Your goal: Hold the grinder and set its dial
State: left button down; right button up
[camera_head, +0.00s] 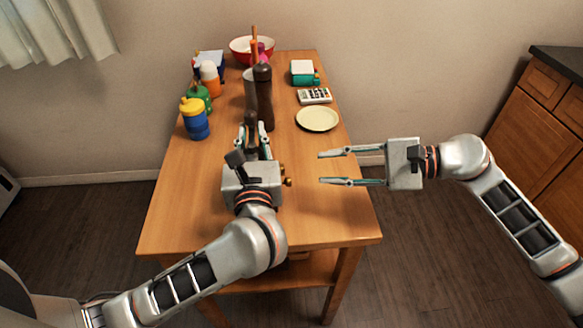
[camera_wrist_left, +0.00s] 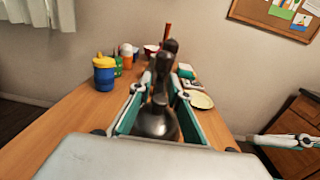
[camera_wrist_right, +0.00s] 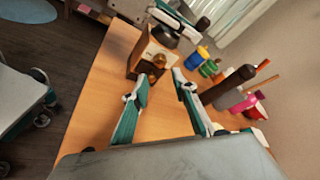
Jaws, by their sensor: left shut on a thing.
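The grinder is a wooden box with a dark metal top and two brass knobs (camera_wrist_right: 157,60), standing on the table in the right wrist view. In the head view my left gripper hides most of it, and the brass knobs (camera_head: 288,181) stick out on the right. My left gripper (camera_head: 250,133) is shut on the grinder's dark upper part (camera_wrist_left: 155,122), which sits between its fingers in the left wrist view. My right gripper (camera_head: 322,168) is open and empty, right of the grinder, its fingers pointing at the knob side and apart from it. Which knob is the dial, I cannot tell.
A tall brown mill (camera_head: 264,97) stands beyond my left gripper. A blue and yellow jar (camera_head: 195,120) and other containers line the left. A cream plate (camera_head: 317,119), a calculator-like item (camera_head: 314,96) and a red bowl (camera_head: 240,48) stand farther back. The table's front right is clear.

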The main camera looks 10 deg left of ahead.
jog(key=x, duration=0.9)
jog(key=shift+a, duration=0.1)
grip_shut()
